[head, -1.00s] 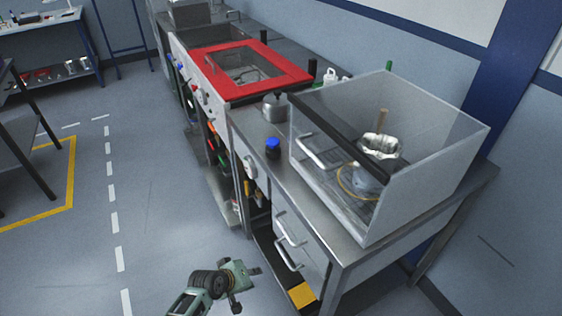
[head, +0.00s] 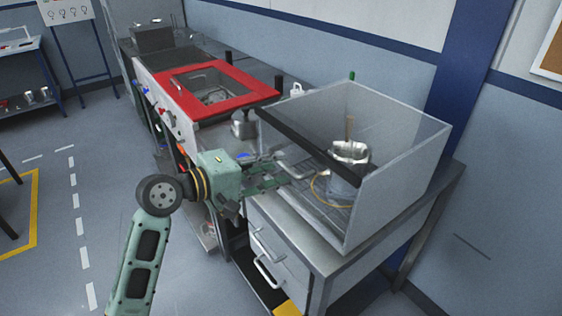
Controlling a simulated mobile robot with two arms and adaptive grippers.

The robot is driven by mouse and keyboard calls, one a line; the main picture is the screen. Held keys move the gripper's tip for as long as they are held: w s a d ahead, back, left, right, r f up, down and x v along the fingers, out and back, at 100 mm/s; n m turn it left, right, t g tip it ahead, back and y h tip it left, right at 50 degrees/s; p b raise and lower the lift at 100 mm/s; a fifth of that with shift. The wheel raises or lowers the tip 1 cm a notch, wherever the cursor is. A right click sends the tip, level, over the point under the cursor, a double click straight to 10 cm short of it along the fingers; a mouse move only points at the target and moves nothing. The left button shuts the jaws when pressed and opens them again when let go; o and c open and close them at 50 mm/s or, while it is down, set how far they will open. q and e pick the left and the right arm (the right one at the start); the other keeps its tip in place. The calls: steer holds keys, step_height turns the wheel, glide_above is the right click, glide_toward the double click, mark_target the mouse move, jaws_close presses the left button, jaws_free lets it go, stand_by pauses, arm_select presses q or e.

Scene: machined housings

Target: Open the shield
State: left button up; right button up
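The shield (head: 307,151) is a clear panel with a black top edge and a pale handle (head: 295,170), on the front of a transparent box (head: 395,175) on the metal bench. It stands upright and looks closed. My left gripper (head: 279,174) is in front of the shield at the handle's near side, fingers spread apart and pointing at it. I cannot tell whether the fingers touch the handle. Inside the box is a silver pot-like container (head: 348,153) with a wooden stick and a yellow cable. My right gripper is not in view.
Left of the box, a metal canister (head: 242,124) and a blue-capped bottle (head: 246,157), partly hidden by my gripper, stand on the bench. Beyond is a red-framed hatch (head: 238,99). Drawers with handles (head: 268,271) lie below. The floor to the left is open.

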arm_select(q)
steer(key=shift+x, duration=1.45)
steer(key=shift+c, duration=0.5)
jaws_close()
